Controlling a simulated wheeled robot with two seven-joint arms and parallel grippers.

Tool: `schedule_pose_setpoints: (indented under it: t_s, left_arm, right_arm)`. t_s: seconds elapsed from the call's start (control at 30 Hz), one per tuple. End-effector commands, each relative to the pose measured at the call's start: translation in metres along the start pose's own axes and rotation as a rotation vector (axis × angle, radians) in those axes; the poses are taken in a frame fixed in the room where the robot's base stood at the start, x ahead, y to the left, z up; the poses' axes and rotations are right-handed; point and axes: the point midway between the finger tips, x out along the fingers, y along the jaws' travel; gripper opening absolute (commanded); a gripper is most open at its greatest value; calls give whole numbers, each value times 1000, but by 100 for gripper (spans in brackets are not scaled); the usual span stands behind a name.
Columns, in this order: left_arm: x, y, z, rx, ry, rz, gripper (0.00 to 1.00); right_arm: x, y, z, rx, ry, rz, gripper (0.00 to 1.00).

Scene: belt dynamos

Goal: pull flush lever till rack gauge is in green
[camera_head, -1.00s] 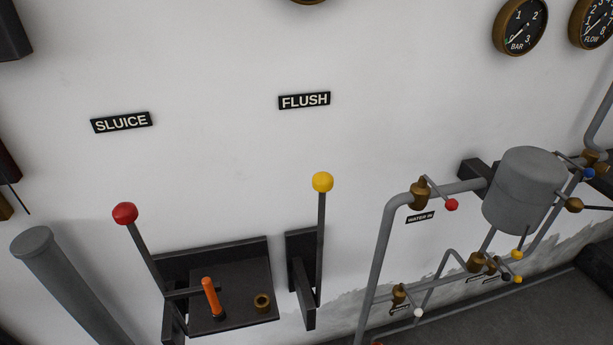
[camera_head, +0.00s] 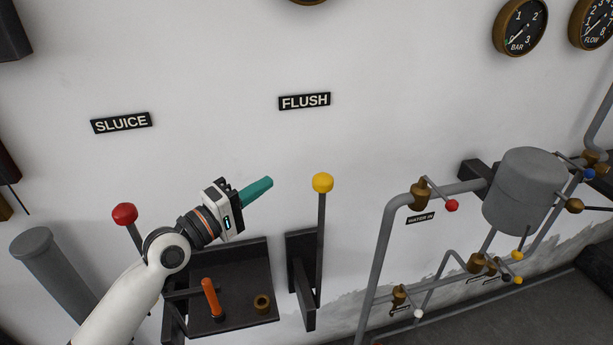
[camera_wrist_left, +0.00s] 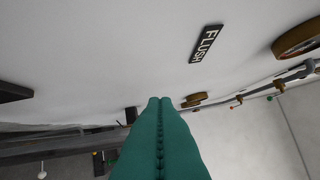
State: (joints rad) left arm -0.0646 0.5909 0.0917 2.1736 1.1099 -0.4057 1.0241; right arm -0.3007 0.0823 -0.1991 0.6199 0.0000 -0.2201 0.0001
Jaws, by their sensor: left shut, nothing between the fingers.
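The flush lever has a yellow knob (camera_head: 322,182) on a dark upright rod (camera_head: 320,240), on a black bracket under the FLUSH sign (camera_head: 304,101). My left gripper (camera_head: 270,182) has teal fingers pressed together with nothing between them. It is left of the yellow knob at about the same height in the head view, apart from it. In the left wrist view the shut teal fingers (camera_wrist_left: 160,101) fill the lower middle, and the FLUSH sign (camera_wrist_left: 207,43) shows to their upper right. I cannot make out a rack gauge with a green zone. My right gripper is not in view.
The red-knobbed sluice lever (camera_head: 125,214) stands behind my left arm. A black shelf (camera_head: 255,295) below holds an orange handle (camera_head: 212,298) and a brass ring (camera_head: 262,302). Grey pipes (camera_head: 380,255) and a tank (camera_head: 523,192) are at right. Gauges (camera_head: 520,26) hang at upper right.

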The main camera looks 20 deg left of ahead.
Motion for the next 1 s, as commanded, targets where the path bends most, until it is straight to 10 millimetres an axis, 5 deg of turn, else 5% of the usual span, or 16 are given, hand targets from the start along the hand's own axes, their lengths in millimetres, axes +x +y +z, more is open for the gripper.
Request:
schedule_pose_setpoints:
  t_s: [0.33,0.8,1.0]
  left_arm:
    - [14,-1,0,0,0,0,0]
    - [101,-1,-1,2,2,1,0]
    - [92,0,-26,0,3,5,0]
  right_arm:
    - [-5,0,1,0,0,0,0]
    - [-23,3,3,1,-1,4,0]
    - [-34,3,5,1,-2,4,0]
